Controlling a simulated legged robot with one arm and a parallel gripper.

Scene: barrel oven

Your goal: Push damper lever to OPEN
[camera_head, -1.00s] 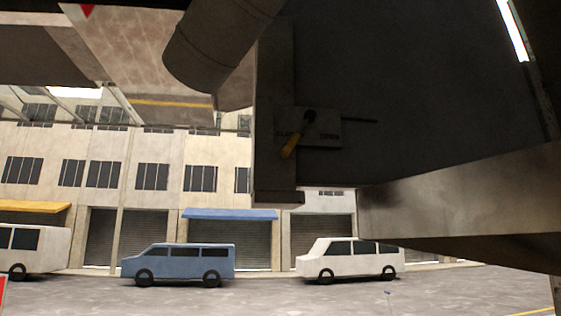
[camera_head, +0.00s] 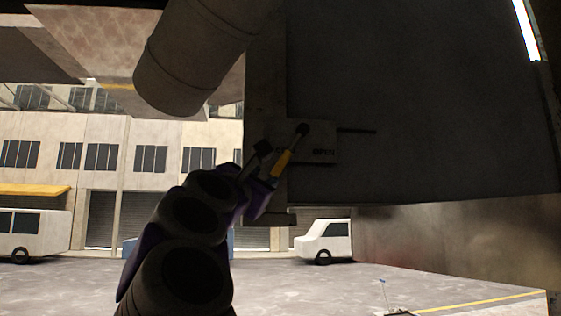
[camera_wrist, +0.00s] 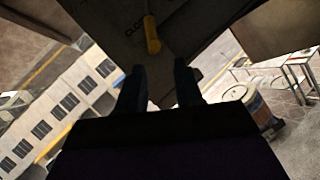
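The damper lever (camera_head: 282,161) has a yellow grip and a dark pivot, and hangs down and to the left from a small plate (camera_head: 318,148) on the dark oven body. The plate's right label looks like OPEN but is hard to read. In the wrist view the yellow lever (camera_wrist: 152,36) points toward my gripper, with CLOSED lettering to its left. My gripper (camera_head: 260,172) is beside the lever's lower left end. In the wrist view the two fingers of my gripper (camera_wrist: 160,82) stand apart with a gap between them, and the lever's tip is ahead of that gap. Contact cannot be told.
A thick pipe (camera_head: 190,55) hangs at the upper left of the plate. A thin rod (camera_head: 356,131) sticks out to its right. A metal panel (camera_head: 460,240) is at the lower right. A drum (camera_wrist: 262,108) and a metal-framed table (camera_wrist: 290,70) stand at right in the wrist view.

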